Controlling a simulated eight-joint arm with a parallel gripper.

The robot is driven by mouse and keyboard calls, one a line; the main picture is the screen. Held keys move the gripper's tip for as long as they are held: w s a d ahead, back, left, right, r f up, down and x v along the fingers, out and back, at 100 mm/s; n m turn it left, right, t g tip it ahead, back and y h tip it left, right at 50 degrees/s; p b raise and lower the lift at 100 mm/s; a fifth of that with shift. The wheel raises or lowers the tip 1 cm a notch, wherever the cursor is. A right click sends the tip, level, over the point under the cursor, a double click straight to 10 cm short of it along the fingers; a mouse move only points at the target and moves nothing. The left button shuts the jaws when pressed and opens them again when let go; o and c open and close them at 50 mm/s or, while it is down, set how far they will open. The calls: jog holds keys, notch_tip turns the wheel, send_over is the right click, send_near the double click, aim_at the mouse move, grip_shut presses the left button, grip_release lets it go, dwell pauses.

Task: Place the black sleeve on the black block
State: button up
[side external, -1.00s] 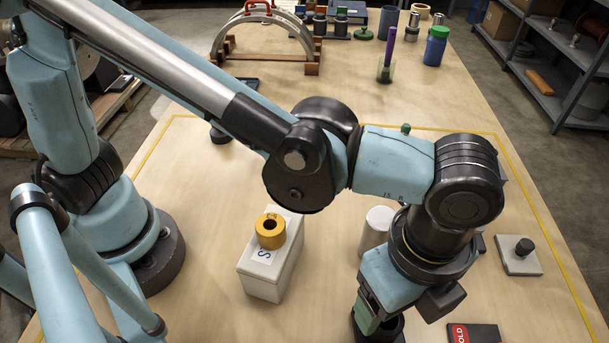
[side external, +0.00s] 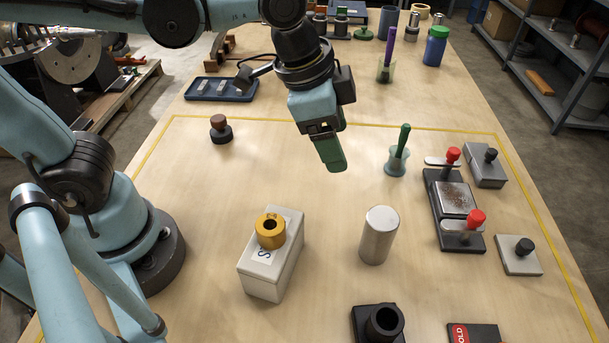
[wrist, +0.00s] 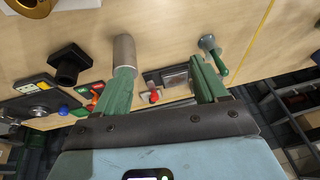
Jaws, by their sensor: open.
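The black sleeve (side external: 384,322) stands upright on the black block (side external: 361,322) at the bottom edge of the side view, partly cut off by the frame. In the wrist view the sleeve (wrist: 66,76) and the block (wrist: 72,53) show at the left, the sleeve against the block's top face; exact seating cannot be told. My gripper (side external: 331,157) hangs in the air over the middle of the table, well apart from both. In the wrist view its green fingers (wrist: 163,75) are spread with nothing held between them.
A gold ring (side external: 270,232) sits on a white block (side external: 264,284). A silver cylinder (side external: 379,236) stands to its right.

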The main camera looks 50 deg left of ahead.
jog(key=s+a+f+n+t+y, duration=0.1)
jog(key=a+f+n+t, duration=0.1)
jog(key=a+n, duration=0.7)
jog(key=a+t, duration=0.1)
jog(key=a, duration=0.4)
jog(key=shift+s+f+t+y, duration=0.2)
jog(key=shift+f+t+y, duration=0.1)
